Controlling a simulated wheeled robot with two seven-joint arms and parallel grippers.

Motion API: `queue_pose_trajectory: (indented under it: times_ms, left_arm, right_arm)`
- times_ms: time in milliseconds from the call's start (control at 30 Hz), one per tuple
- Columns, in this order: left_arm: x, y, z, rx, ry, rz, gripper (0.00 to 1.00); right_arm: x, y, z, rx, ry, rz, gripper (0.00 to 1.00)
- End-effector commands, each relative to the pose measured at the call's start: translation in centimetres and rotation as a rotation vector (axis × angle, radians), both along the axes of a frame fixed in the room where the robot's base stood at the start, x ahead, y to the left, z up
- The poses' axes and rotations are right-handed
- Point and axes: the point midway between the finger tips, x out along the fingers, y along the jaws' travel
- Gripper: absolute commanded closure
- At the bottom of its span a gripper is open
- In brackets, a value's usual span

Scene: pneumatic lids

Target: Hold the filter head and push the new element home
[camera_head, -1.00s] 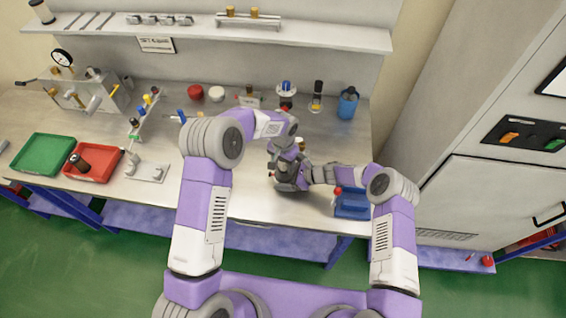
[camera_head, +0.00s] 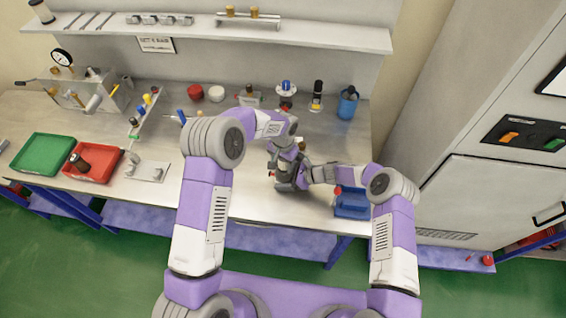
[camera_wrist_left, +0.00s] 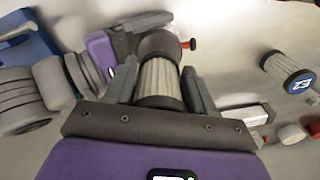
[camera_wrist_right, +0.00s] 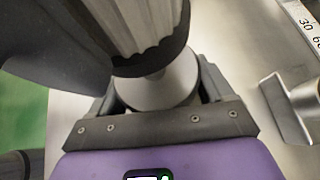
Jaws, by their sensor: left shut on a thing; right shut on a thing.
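My left gripper (camera_wrist_left: 160,76) is shut on the pale pleated filter element (camera_wrist_left: 160,82), which has dark end caps. Its far end meets a dark round part with a red knob, seemingly the filter head (camera_wrist_left: 160,44). My right gripper (camera_wrist_right: 158,86) is shut on a smooth grey round metal part of that assembly (camera_wrist_right: 158,92). The pleated element (camera_wrist_right: 135,28) stands against this part in the right wrist view. I cannot tell how far the element is seated. In the head view both grippers meet over the front of the bench, and my arms hide most of the assembly.
Another pleated element, marked E2 (camera_wrist_left: 278,70), stands apart on the bench. A red tray (camera_head: 101,175) holds a dark cylinder; a green tray (camera_head: 40,155) is beside it. A blue bin (camera_head: 352,208) stands right of my grippers. A blue bottle (camera_head: 347,107) stands behind.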

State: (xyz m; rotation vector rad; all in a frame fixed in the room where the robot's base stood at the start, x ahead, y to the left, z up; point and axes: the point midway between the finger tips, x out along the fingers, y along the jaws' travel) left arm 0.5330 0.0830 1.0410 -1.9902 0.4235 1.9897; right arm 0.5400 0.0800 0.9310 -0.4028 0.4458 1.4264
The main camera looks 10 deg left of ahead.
Motion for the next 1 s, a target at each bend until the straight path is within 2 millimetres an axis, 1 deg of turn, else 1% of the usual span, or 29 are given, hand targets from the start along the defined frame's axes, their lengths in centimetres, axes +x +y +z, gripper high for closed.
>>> queue_pose_trajectory:
  times_ms: [33, 1000]
  left_arm:
    - [0.0, 0.0, -0.1, 0.000, 0.000, 0.000, 0.76]
    - [0.0, 0.0, -2.1, 0.000, 0.001, 0.001, 0.76]
  right_arm:
    - [-0.4, -0.2, -0.7, -0.009, 0.008, 0.004, 0.46]
    - [-0.4, -0.1, -0.6, -0.008, 0.008, 0.004, 0.46]
